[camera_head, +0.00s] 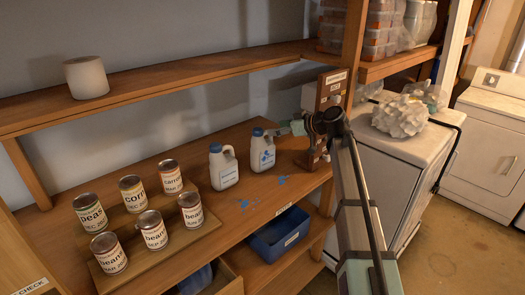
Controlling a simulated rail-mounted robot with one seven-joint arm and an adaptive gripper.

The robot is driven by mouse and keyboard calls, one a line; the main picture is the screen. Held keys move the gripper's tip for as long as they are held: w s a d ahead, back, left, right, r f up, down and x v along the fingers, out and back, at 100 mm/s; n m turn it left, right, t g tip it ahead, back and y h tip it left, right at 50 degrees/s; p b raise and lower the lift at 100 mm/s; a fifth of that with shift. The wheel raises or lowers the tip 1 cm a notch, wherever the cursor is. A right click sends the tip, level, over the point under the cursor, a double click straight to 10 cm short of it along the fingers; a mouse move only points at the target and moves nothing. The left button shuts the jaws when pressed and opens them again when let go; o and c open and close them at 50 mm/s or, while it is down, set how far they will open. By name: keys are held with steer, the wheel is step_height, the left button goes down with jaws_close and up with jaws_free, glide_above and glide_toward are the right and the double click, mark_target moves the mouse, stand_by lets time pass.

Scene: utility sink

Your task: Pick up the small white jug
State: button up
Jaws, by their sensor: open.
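Two small white jugs with blue caps stand upright on the wooden shelf. The left jug (223,169) has a printed label and a handle on its right side. The right jug (262,156) has a blue mark on its front and stands slightly farther back. My gripper (283,130) is open, reaching from the right beside the top of the right jug. I cannot tell whether it touches that jug. The fingertips are small and partly hidden by my wrist.
Several labelled cans (153,230) stand on a wooden board to the left. A white roll (87,77) sits on the upper shelf. A wooden post (326,103) is close by my wrist. A blue bin (278,238) is below. Blue spots mark the shelf before the jugs.

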mark_target(260, 130)
steer(key=p+x, duration=0.1)
steer(key=x, duration=0.3)
steer(key=shift+w+a+f, duration=0.15)
steer(key=shift+w+a, duration=0.05)
steer(key=shift+a, duration=0.1)
steer(key=p+x, duration=0.2)
steer(key=x, duration=0.2)
steer(key=shift+w+a+p, duration=0.15)
steer(key=shift+w+p, duration=0.05)
steer(key=shift+p, duration=0.15)
steer(key=shift+w+a+f, duration=0.15)
steer(key=shift+a+f, duration=0.05)
steer(key=shift+a, duration=0.1)
jaws_close()
